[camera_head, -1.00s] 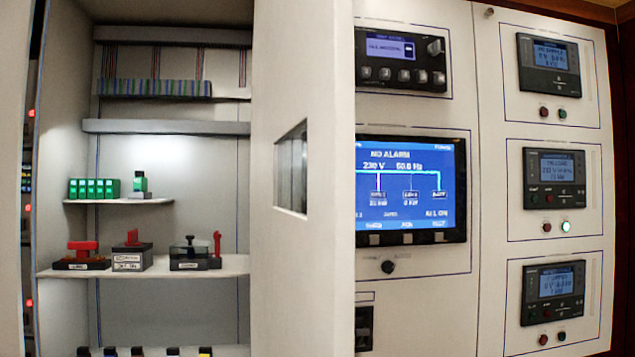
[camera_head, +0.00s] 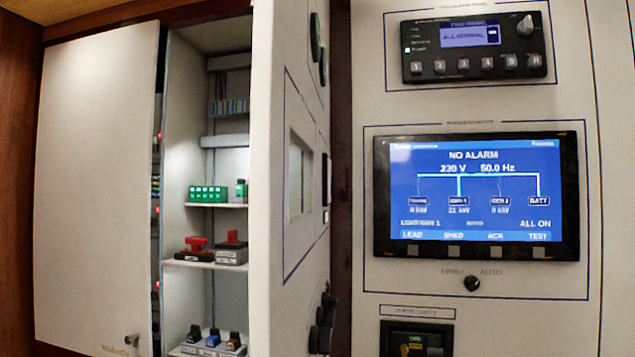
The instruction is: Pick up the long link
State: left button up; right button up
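No gripper of mine shows in the head view. I cannot tell which thing is the long link. On the middle shelf (camera_head: 200,264) of the open cabinet, a red piece on a dark base (camera_head: 195,245) stands at the left. A second red piece on a grey base (camera_head: 233,242) stands to its right, with red parts upright. The cabinet door hides the shelf's right side. On the shelf above sit a green block row (camera_head: 207,194) and a green-topped piece (camera_head: 242,189). On the lowest visible shelf are several small dark and blue pieces (camera_head: 212,340).
The open cabinet door (camera_head: 290,170) with a window stands edge-on right of the shelves. A closed white door (camera_head: 95,190) is at the left. The control panel with a blue NO ALARM screen (camera_head: 475,195) and an alarm unit (camera_head: 478,42) fill the right.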

aim_at(196, 242)
jog(key=z, duration=0.25)
jog(key=j+z, duration=0.8)
jog(key=z, duration=0.15)
jog(key=k+j+z, duration=0.15)
jog(key=j+z, duration=0.3)
jog(key=l, duration=0.1)
